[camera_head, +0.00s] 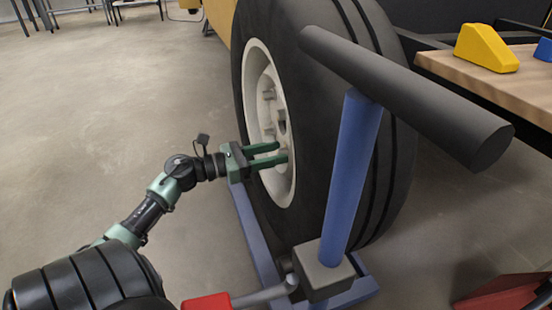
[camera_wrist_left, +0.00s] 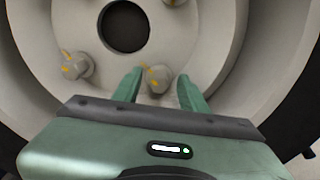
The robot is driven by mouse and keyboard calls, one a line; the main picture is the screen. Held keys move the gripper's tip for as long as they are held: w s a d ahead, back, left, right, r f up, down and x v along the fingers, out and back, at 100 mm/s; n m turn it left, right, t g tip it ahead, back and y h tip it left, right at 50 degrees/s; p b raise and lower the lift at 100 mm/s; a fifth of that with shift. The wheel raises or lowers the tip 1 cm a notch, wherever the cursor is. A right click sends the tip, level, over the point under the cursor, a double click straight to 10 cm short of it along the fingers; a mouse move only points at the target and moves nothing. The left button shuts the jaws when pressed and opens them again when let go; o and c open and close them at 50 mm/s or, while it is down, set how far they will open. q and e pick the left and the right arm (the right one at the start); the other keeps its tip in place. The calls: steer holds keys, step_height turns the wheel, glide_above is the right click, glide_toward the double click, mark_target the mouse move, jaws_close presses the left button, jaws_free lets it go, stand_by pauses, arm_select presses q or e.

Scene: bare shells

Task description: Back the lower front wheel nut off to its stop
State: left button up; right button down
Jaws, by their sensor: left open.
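A large black tyre (camera_head: 300,70) stands upright with a pale grey rim (camera_head: 256,62); the rim also fills the wrist view (camera_wrist_left: 215,40). The lower wheel nut (camera_wrist_left: 157,79), grey with yellow-orange marks, sits below the round hub hole (camera_wrist_left: 125,26). My left gripper (camera_head: 282,153) is open and reaches into the rim from the left. In the wrist view its two green fingers (camera_wrist_left: 160,84) stand on either side of the lower nut, with gaps visible. I cannot tell how deep they reach around it. My right gripper is not in view.
Another marked nut (camera_wrist_left: 75,66) is at the left. A wooden table (camera_head: 505,88) with a yellow block (camera_head: 487,47) is at right. The floor at left is open.

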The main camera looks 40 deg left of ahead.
arm_select(q)
steer(key=shift+w+d, duration=0.2)
steer(key=shift+w, duration=0.15)
jaws_close()
